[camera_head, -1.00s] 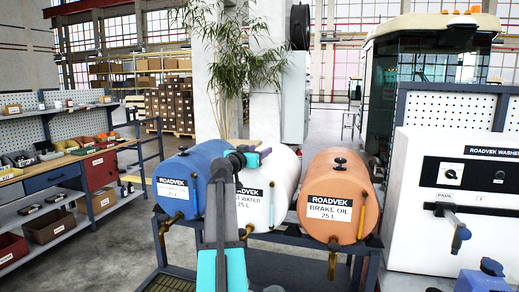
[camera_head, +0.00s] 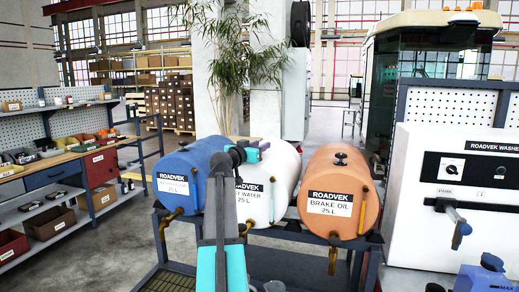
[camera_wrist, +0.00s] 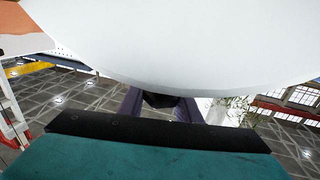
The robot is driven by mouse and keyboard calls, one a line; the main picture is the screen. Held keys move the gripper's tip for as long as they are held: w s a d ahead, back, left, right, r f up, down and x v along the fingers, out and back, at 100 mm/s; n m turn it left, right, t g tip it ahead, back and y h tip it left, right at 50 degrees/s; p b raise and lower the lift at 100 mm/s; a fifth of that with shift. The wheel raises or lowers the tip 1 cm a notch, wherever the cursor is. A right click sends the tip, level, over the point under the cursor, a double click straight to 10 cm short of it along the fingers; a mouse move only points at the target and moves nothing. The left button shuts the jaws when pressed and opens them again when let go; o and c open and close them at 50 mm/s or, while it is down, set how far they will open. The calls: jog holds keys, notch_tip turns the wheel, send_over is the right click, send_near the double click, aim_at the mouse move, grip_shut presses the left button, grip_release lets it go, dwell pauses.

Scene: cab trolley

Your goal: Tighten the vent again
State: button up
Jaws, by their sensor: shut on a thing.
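The white water tank (camera_head: 285,172) stands between the blue tank (camera_head: 190,172) and the orange brake oil tank (camera_head: 345,190). My gripper (camera_head: 256,151) is over the top of the white tank, and my arm covers part of the tank's front and label. In the wrist view, the dark fingers of my gripper (camera_wrist: 159,107) are closed around a small black vent (camera_wrist: 160,98) next to the white tank surface (camera_wrist: 180,45). The vent is mostly hidden, and its thread and seating cannot be seen. In the head view my gripper hides it.
Black vents top the blue tank (camera_head: 183,146) and the orange tank (camera_head: 340,158). A washer cabinet (camera_head: 410,165) stands at right, and a shelf bench (camera_head: 60,165) at left.

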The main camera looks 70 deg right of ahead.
jog(key=shift+f+m+g+b, duration=0.1)
jog(key=shift+m+g+b, duration=0.55)
jog(key=shift+b, duration=0.85)
jog(key=shift+s+g+b, duration=0.2)
jog(key=shift+g+b, duration=0.25)
jog(key=o, duration=1.1)
jog(key=shift+c, duration=0.2)
jog(key=shift+a, duration=0.15)
jog(key=b+v, duration=0.3)
jog(key=v, duration=1)
jog(key=shift+a+r+b, duration=0.3)
jog(key=shift+r+b, duration=0.1)
jog(key=shift+r, duration=0.05)
jog(key=shift+w+r, duration=0.1)
